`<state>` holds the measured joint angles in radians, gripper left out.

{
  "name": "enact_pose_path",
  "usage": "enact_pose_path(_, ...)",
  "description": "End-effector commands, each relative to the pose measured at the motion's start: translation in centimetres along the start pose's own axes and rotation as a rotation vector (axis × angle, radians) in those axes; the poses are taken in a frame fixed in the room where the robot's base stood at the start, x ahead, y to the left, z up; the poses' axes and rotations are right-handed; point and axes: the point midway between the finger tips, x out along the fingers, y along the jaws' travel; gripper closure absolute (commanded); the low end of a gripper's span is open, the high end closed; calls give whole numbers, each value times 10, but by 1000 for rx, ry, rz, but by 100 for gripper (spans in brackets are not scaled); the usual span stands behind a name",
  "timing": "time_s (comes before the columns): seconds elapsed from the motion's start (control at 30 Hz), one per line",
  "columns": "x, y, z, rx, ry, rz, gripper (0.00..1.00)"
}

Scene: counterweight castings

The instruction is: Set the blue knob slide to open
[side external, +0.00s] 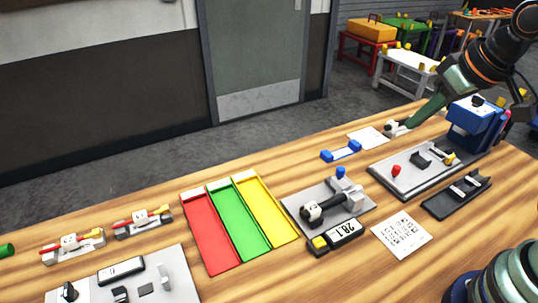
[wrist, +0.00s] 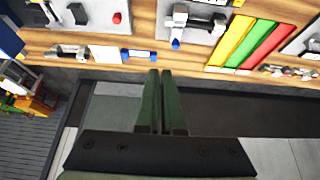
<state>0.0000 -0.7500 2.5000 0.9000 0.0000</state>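The blue knob (side external: 340,172) stands on a grey plate (side external: 298,199) at the middle right of the bench, at the far end of a dark cylindrical mechanism (side external: 330,205). In the wrist view the blue knob (wrist: 176,43) shows at the top, beside the pale body of that mechanism. I cannot tell how far its slide is pushed. My gripper (side external: 415,122) is at the far right of the side view, well apart from the knob. Its two green fingers (wrist: 160,72) lie almost together in the wrist view, with only a thin empty gap.
Red, green and yellow trays (side external: 210,238) lie left of the plate. A blue-ended white piece (side external: 340,151) lies behind it. A digital display (side external: 335,236) sits in front. A grey board with a red knob (side external: 397,170) and a blue machine (side external: 475,125) stand at right.

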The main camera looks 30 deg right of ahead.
Motion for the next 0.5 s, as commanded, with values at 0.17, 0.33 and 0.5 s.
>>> enact_pose_path(0.17,2,-2,-6,12,-28,-3,44)
enact_pose_path(0.33,12,-8,-24,60,-122,-6,44)
enact_pose_path(0.5,31,-18,-46,120,-234,1,44)
